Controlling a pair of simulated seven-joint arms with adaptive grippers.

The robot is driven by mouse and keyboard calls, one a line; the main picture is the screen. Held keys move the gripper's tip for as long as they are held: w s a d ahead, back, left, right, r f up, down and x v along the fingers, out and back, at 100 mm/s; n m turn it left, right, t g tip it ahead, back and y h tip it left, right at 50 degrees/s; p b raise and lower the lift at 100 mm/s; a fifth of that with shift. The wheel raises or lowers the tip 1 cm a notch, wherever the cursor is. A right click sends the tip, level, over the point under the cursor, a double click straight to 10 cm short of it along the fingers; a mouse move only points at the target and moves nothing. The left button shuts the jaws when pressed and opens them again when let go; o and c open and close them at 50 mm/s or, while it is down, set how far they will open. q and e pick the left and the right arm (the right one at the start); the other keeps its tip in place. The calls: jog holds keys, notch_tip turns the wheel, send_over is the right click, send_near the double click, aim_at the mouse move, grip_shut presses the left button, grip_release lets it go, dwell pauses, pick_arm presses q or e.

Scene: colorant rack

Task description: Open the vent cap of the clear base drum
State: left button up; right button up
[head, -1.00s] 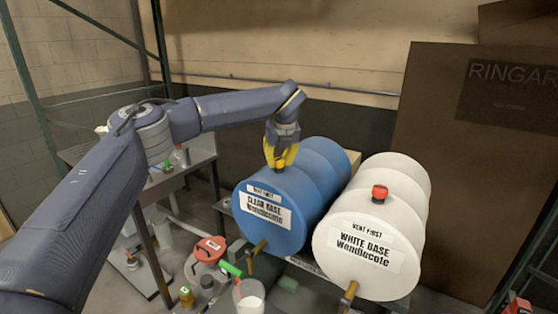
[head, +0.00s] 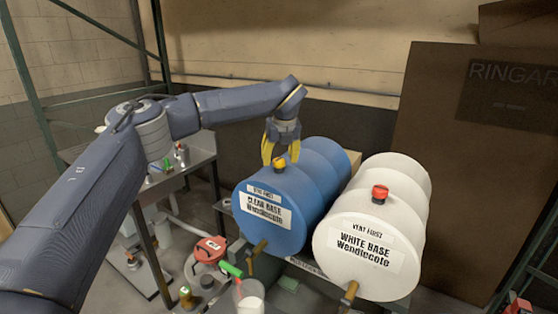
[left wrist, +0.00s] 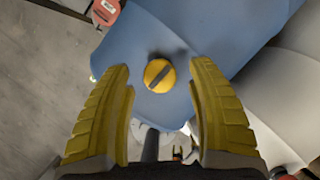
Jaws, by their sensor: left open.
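The clear base drum (head: 300,190) is blue and lies on its side, with a white "CLEAR BASE" label on its front end. Its yellow vent cap (head: 279,164) sits on top near the front. In the left wrist view the cap (left wrist: 159,75) is round with a dark bar across it, set at a slant. My left gripper (head: 275,163) is above the cap, with yellow fingers spread. In the left wrist view the open fingers (left wrist: 166,75) stand on either side of the cap, apart from it, and hold nothing. My right gripper is not in view.
The white base drum (head: 378,220) with a red cap (head: 380,194) lies close on the right. A red-lidded container (head: 209,250) and a cup (head: 248,296) stand below the blue drum. A metal bench (head: 180,170) is on the left.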

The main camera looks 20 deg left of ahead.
pick_arm(q)
jog(key=v, duration=1)
jog(key=shift+r, duration=0.3)
jog(key=shift+s, duration=0.1)
